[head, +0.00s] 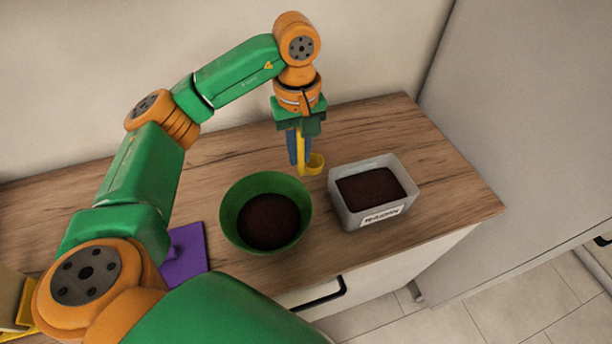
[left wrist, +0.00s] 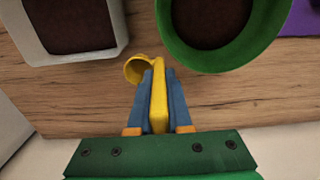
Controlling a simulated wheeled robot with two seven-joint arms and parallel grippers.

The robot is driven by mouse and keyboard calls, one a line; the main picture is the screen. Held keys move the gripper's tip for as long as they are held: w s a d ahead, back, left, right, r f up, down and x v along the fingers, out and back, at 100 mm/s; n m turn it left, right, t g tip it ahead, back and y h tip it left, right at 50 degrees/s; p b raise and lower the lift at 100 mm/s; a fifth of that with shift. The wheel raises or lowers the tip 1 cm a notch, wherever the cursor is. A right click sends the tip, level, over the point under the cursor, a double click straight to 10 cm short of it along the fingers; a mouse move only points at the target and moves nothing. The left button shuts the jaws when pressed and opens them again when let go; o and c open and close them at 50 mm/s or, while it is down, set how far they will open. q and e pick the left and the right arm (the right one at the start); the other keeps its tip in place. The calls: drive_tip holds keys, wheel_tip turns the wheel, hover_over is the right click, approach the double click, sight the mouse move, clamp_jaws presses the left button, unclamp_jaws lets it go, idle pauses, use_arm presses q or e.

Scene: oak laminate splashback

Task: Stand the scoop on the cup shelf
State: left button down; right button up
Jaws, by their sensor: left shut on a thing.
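A yellow scoop (head: 315,164) is in my left gripper (head: 299,158), whose blue fingers are shut on its upright yellow handle. The scoop's round cup is at the lower end, beside the fingertips. In the left wrist view the scoop (left wrist: 136,69) shows its cup just left of the fingertips (left wrist: 159,75). The gripper is over the counter behind the gap between the green bowl and the grey tub. Whether the scoop touches the counter I cannot tell. No shelf is clearly recognisable as the cup shelf. My right gripper is not in view.
A green bowl (head: 233,192) and a labelled grey tub (head: 352,214), both with dark brown contents, stand on the wooden counter (head: 440,196). A purple piece (head: 191,246) lies left of the bowl. Yellow and beige items (head: 18,298) are at far left. The wall is close behind.

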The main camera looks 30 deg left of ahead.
sight(300, 172)
use_arm(q)
wheel_tip(300, 172, down, 6)
drive_tip(key=shift+f+p, duration=0.1)
drive_tip(key=shift+p, duration=0.3)
drive_tip(key=shift+w+f, duration=0.1)
drive_tip(key=shift+f, duration=0.1)
drive_tip(key=c, duration=1.1)
unclamp_jaws()
drive_tip(key=shift+r, duration=0.1)
